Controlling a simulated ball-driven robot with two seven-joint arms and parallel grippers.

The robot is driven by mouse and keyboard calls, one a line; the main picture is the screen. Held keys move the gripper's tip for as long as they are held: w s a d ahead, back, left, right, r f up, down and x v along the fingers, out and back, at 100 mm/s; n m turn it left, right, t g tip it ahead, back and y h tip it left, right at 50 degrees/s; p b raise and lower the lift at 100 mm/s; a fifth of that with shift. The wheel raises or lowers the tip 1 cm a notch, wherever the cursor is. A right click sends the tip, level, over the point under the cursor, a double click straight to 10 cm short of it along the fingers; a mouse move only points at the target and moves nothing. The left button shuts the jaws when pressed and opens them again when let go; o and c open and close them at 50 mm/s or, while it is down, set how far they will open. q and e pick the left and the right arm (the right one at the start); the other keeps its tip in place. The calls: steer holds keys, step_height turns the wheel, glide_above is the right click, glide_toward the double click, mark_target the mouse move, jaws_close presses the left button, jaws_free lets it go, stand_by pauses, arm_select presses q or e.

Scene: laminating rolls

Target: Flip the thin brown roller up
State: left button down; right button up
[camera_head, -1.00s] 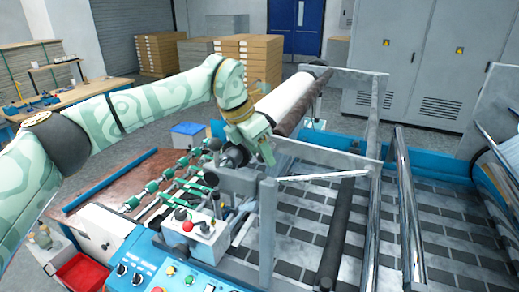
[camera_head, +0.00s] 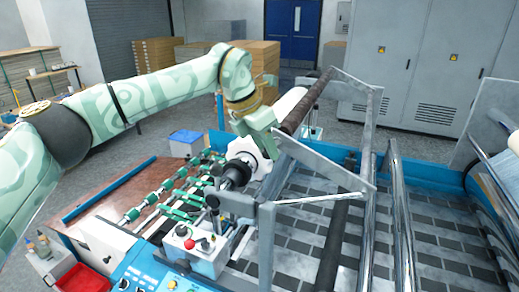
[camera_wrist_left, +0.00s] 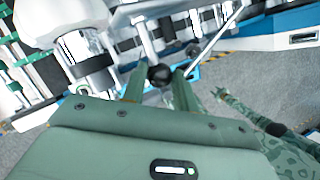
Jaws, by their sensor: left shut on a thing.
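The thin brown roller (camera_head: 308,101) lies aslant between two grey side arms, in front of the white roll (camera_head: 287,104). The near grey side arm (camera_head: 325,162) slopes down to the right from the roller's near end. My left gripper (camera_head: 272,140) is at that near end, above the white roll's end. In the left wrist view, a dark round knob (camera_wrist_left: 160,75) sits between the two green fingers (camera_wrist_left: 159,88), which are shut on it. The gripper hides where the knob joins the roller or its arm.
A control box with a red button (camera_head: 190,244) stands at the front. A dark roller (camera_head: 332,235) and shiny bars (camera_head: 403,225) cross the slatted bed at right. A brown-topped table (camera_head: 130,190) lies left. Stacked boxes (camera_head: 250,65) stand behind.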

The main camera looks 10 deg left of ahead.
arm_select(q)
steer(key=shift+d+r, duration=0.2)
steer(key=shift+r, duration=0.05)
steer(key=c, duration=1.3)
jaws_free()
steer(key=shift+o, duration=1)
steer(key=shift+s+d, duration=0.1)
steer(key=shift+d, duration=0.15)
steer(key=shift+s+d, duration=0.1)
steer(key=shift+d, duration=0.05)
steer(key=shift+a+f, duration=0.1)
steer(key=shift+a, duration=0.1)
